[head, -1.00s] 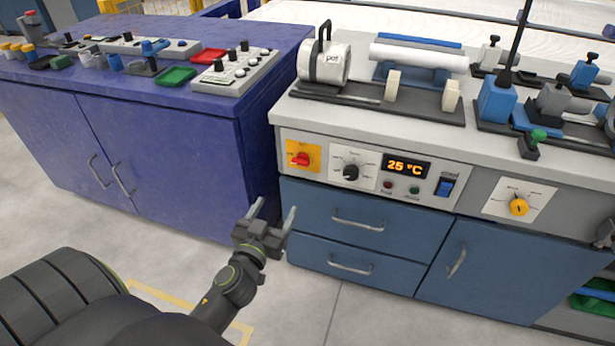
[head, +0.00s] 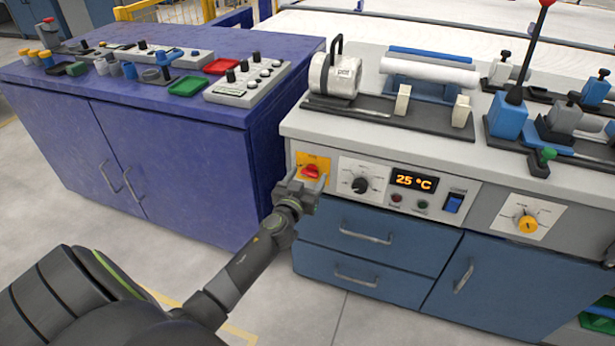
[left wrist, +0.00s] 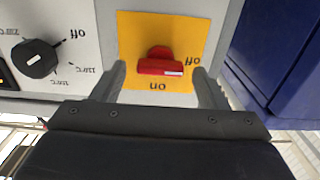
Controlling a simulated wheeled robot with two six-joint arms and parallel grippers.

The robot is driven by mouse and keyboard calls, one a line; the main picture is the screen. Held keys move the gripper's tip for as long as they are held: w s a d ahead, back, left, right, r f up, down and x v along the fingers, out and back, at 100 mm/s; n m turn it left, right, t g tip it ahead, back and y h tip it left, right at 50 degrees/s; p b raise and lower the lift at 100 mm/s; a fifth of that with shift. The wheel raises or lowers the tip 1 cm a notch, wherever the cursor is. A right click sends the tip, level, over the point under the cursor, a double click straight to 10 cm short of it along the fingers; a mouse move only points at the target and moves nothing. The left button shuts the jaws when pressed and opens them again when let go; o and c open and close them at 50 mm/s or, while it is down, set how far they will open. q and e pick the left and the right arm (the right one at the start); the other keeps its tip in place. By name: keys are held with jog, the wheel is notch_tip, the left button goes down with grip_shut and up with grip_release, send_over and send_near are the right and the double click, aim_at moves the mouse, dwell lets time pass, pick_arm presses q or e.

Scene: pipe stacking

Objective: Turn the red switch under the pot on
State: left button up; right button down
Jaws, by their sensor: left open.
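The red switch (head: 311,171) sits on a yellow plate (head: 322,160) on the front panel, below and left of the white pot (head: 334,75). In the left wrist view the red switch (left wrist: 160,63) shows upside down, its bar lying across the yellow plate (left wrist: 190,25) with "off" at its right and "on" nearer the gripper. My left gripper (head: 308,180) is open in front of the switch. Its fingers (left wrist: 162,82) stand on either side of the red bar, with a visible gap to each side. Contact with the panel cannot be told. My right gripper is not in view.
A black dial (head: 360,185), a "25 °C" display (head: 414,181) and a blue rocker switch (head: 453,202) lie right of the red switch. The purple cabinet (head: 200,170) stands close on the left. Blue drawers (head: 365,233) with handles are below.

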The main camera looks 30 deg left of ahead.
pick_arm(q)
jog(key=shift+w, duration=0.35)
jog(key=c, duration=1)
